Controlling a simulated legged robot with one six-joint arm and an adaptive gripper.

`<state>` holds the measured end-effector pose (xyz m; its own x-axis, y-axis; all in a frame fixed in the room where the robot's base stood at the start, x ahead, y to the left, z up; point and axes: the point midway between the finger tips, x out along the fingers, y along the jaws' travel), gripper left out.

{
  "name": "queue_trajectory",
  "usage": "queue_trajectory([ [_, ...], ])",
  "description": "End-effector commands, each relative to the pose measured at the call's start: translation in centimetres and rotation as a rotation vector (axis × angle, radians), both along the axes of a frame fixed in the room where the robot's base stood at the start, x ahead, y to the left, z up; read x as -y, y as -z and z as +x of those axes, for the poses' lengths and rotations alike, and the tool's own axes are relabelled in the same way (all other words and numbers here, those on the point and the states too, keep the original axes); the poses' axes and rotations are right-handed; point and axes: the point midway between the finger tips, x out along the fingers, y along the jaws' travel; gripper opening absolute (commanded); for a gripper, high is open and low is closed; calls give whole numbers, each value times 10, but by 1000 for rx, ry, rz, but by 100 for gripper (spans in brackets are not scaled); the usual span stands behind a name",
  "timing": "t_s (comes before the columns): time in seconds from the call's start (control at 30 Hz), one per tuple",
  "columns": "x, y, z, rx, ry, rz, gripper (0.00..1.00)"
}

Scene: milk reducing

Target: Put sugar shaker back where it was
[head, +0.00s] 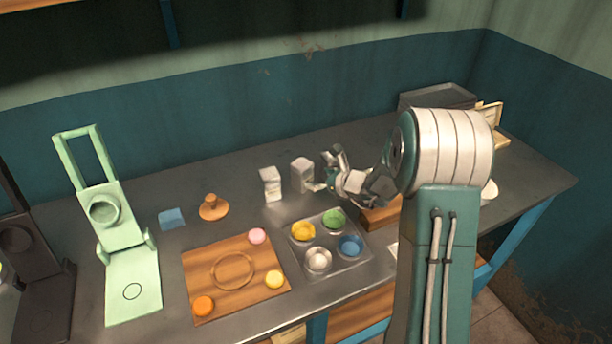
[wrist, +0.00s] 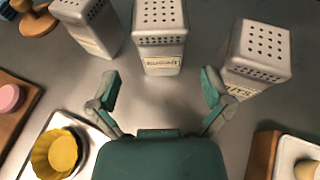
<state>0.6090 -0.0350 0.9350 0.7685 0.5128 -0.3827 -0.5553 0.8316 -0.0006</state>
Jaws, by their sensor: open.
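The sugar shaker (wrist: 160,38) is a grey metal box with a perforated top and a label that appears to read sugar. It stands upright on the table in the wrist view, between two similar shakers, and appears in the head view as the block (head: 302,176) left of my gripper (head: 328,172). In the wrist view my gripper (wrist: 160,90) is open and empty, its fingers spread just in front of the sugar shaker, apart from it. The left shaker (wrist: 90,28) and right shaker (wrist: 256,56) stand upright; the right label is only partly readable.
A metal tray (head: 348,265) with coloured cups is in front of the shakers. A wooden knobbed press (head: 212,207), blue sponge (head: 172,218) and green stand (head: 120,215) are farther left.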

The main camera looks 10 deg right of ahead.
Motion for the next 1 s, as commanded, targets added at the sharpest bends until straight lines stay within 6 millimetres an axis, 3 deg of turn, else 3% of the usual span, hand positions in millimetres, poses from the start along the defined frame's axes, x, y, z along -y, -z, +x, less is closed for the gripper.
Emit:
queue_trajectory([
  [0.2,21,-15,-29,1,3,0,100],
  [0.43,22,-26,-43,11,-27,-22,100],
  [0.57,-6,-53,-63,66,-179,-144,100],
  [0.67,-34,-79,-90,130,-355,-296,100],
  [0.8,-64,-105,-134,223,-598,-518,100],
  [1.0,-87,-130,-199,356,-926,-847,100],
])
